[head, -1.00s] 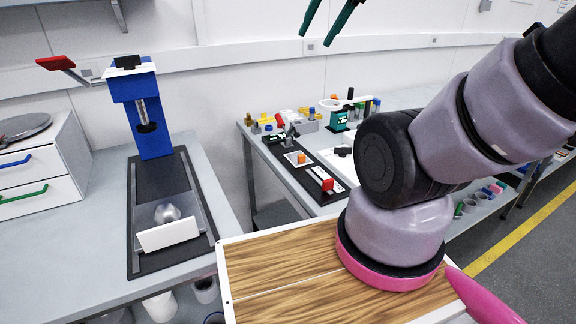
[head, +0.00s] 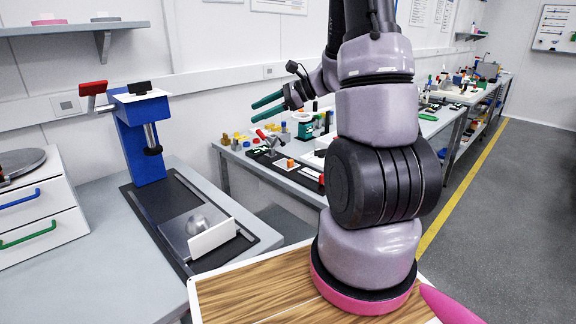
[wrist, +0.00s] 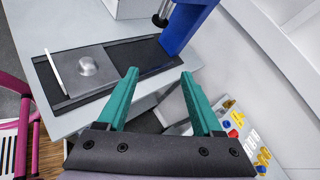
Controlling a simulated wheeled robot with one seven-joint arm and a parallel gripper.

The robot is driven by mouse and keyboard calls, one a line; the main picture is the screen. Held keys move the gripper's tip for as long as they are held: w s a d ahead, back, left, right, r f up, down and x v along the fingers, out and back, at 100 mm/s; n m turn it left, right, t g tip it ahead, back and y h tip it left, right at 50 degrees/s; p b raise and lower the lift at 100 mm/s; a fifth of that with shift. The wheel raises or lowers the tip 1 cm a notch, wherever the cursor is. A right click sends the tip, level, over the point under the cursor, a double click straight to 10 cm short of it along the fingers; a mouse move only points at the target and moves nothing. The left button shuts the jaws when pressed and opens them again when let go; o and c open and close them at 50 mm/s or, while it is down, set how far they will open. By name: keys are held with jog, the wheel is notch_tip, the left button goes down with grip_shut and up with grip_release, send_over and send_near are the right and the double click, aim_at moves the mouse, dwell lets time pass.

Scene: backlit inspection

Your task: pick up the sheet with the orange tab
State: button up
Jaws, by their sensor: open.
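A small orange piece (head: 290,163) sits on a pale flat piece on the far bench, beside a dark mat. It is too small to tell whether it is a tab on a sheet. I see no other orange tab clearly. My gripper (head: 254,111) has teal fingers, apart and empty, in the air to the left of my arm, appearing above the far bench in the head view. In the wrist view my gripper (wrist: 159,73) is open with nothing between its fingers, above the gap beside the near bench. My arm hides part of the far bench.
A blue press (head: 140,140) with a red handle stands on the left bench. Its black base (head: 160,205) holds a silver dome (head: 197,224) and an upright white plate (head: 212,240). White drawers (head: 35,208) stand left. The grey floor (head: 500,230) is clear at right.

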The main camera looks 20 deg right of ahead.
jog(key=w+d+f+m+t+h, duration=0.2)
jog(key=w+d+f+m+t, duration=0.35)
jog(key=d+f, duration=0.55)
jog(key=m+t+h, duration=0.1)
jog(key=m+h, duration=0.4)
jog(key=m, duration=0.2)
send_near(292, 161)
jog(key=x, duration=0.3)
jog(key=shift+w+d+f, duration=0.15)
jog(key=shift+d+f, duration=0.05)
jog(key=shift+f, duration=0.05)
jog(key=x, duration=0.4)
jog(key=shift+w+a, duration=0.25)
jog(key=shift+a, duration=0.15)
jog(key=shift+w+a+f, duration=0.1)
jog(key=shift+w+f, duration=0.1)
jog(key=shift+w, duration=0.35)
grip_shut()
